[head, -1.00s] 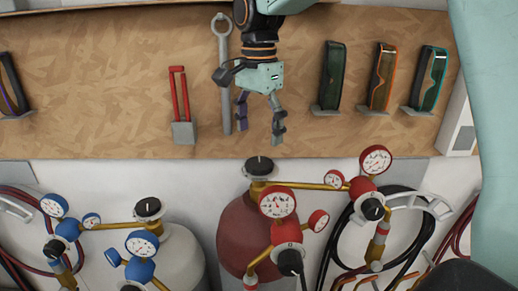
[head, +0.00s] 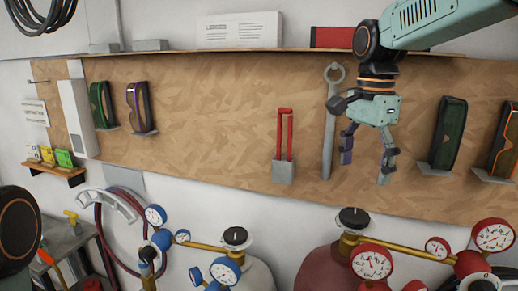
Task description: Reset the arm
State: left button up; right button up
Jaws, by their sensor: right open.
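My right gripper (head: 367,155) hangs from my pale green right arm (head: 440,22) in the right half of the head view. Its fingers point down and are apart, with nothing between them. It shows in front of the wooden tool board (head: 220,130), just right of a grey wrench (head: 328,125). My left gripper is not in view. A dark round part with an orange ring shows at the lower left edge.
Gas cylinders with red gauges (head: 371,262) and blue gauges (head: 225,269) stand below. A shelf edge (head: 290,52) with boxes runs above the board. A small wooden shelf (head: 58,170) is at left.

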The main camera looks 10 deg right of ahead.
aim_at(355, 214)
notch_tip(355, 214, down, 10)
jog(key=shift+w, duration=0.1)
dwell(0.4)
notch_tip(355, 214, up, 12)
notch_tip(355, 214, down, 12)
jog(key=shift+f, duration=0.1)
jog(key=n, duration=0.4)
jog(key=shift+n, duration=0.4)
jog(key=n, duration=1)
jog(key=shift+n, duration=0.4)
jog(key=n, duration=0.4)
jog(key=shift+n, duration=0.4)
